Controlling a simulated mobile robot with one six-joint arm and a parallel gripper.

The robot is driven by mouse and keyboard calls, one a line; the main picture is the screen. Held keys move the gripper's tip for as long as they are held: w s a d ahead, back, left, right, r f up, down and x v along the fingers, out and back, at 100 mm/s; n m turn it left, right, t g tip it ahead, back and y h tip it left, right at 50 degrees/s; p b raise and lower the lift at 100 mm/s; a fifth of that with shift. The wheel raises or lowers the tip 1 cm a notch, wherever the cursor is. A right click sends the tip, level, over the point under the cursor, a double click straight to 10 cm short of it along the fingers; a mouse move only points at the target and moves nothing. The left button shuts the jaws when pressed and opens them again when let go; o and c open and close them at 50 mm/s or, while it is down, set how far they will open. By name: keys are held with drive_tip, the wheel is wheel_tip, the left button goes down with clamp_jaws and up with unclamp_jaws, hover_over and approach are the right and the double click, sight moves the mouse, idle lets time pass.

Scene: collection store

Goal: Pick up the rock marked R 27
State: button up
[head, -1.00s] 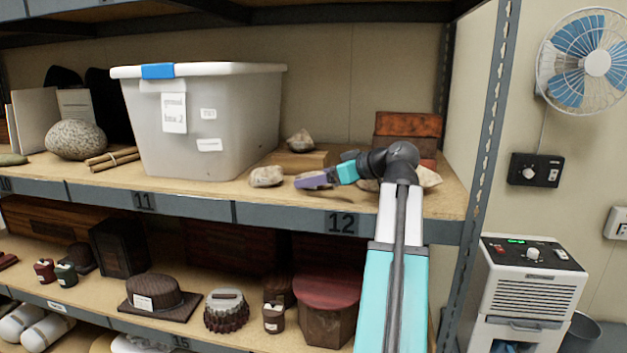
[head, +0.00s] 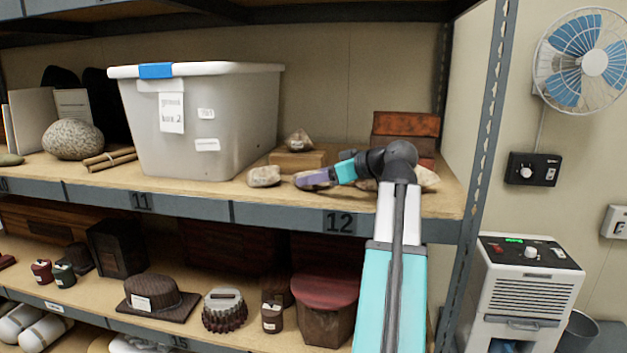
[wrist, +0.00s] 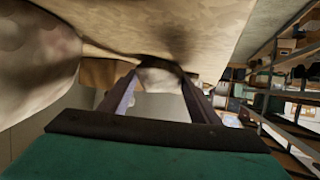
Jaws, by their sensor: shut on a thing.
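My gripper (head: 300,180) is low over the upper shelf, pointing left, in front of the wooden block. In the wrist view, its two dark fingers (wrist: 158,85) are shut on a pale rock (wrist: 162,77) between their tips. In the head view the fingers mostly hide this rock. No R 27 mark can be read on it. Another pale rock (head: 264,176) lies on the shelf just left of the fingertips. A small rock with a label (head: 298,141) sits on the wooden block (head: 290,160). A further rock (head: 427,178) lies partly behind my arm.
A large lidded plastic box (head: 205,125) stands left of the rocks. Reddish-brown boxes (head: 405,124) are stacked behind my arm. The grey shelf edge (head: 280,213) runs in front, and a metal upright (head: 487,120) stands at the right. The lower shelf holds several hats and boxes.

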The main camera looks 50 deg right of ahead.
drive_tip(key=shift+r, duration=0.15)
drive_tip(key=shift+c, duration=0.9)
drive_tip(key=shift+r+b, duration=0.65)
drive_tip(key=shift+r, duration=0.9)
clamp_jaws()
drive_tip(key=s+a+r+b, duration=0.1)
drive_tip(key=s+a+b, duration=0.2)
drive_tip(key=s, duration=1.2)
drive_tip(key=shift+s+a+r, duration=0.2)
drive_tip(key=shift+a+r, duration=0.1)
drive_tip(key=shift+a, duration=0.3)
